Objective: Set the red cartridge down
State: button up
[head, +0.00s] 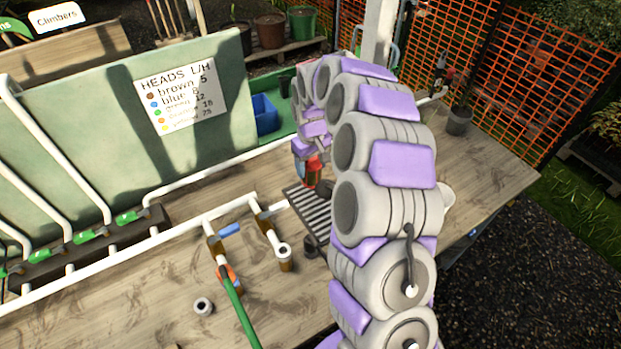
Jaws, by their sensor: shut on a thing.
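The red cartridge (314,171) is small in the head view, just above or at the far end of a dark slatted grate on the table. My gripper (308,157) is at the end of my grey and purple arm, which curves over from the right. It points down and is shut on the cartridge's upper part. The fingers are small and partly hidden by my arm. I cannot tell whether the cartridge's bottom touches a surface.
The slatted grate (312,214) lies below. White pipes (172,233) with green valves run along the left. A blue bin (264,113) stands behind. A green hose (240,315) and a loose white fitting (203,306) lie in front. The wooden table (480,150) has bare room at right.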

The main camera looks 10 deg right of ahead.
aim_at(309, 176)
jog(key=f, duration=0.1)
jog(key=a+f, duration=0.1)
jog(key=f, duration=0.1)
jog(key=a+f+b, duration=0.1)
jog(key=shift+f, duration=0.4)
jog(key=shift+a, duration=0.1)
jog(key=shift+d, duration=0.25)
jog(key=o, duration=0.9)
jog(key=shift+d, duration=0.6)
jog(key=shift+o, duration=0.7)
jog(key=shift+a, duration=0.65)
notch_tip(309, 176, up, 12)
jog(key=p, duration=0.3)
jog(key=shift+f, duration=0.1)
jog(key=shift+s+r, duration=0.35)
jog(key=shift+r, duration=0.15)
jog(key=s+a+r, duration=0.1)
jog(key=s+r, duration=0.5)
jog(key=s, duration=0.4)
jog(key=s+m, duration=0.1)
jog(key=s, duration=0.9)
jog(key=s+d+r+m+g, duration=0.1)
jog(key=s, duration=1)
jog(key=s+m, duration=0.2)
jog(key=s, duration=0.8)
jog(key=shift+s+d+r+g, duration=0.15)
jog(key=shift+s+d+g, duration=0.1)
jog(key=shift+s+g, duration=0.15)
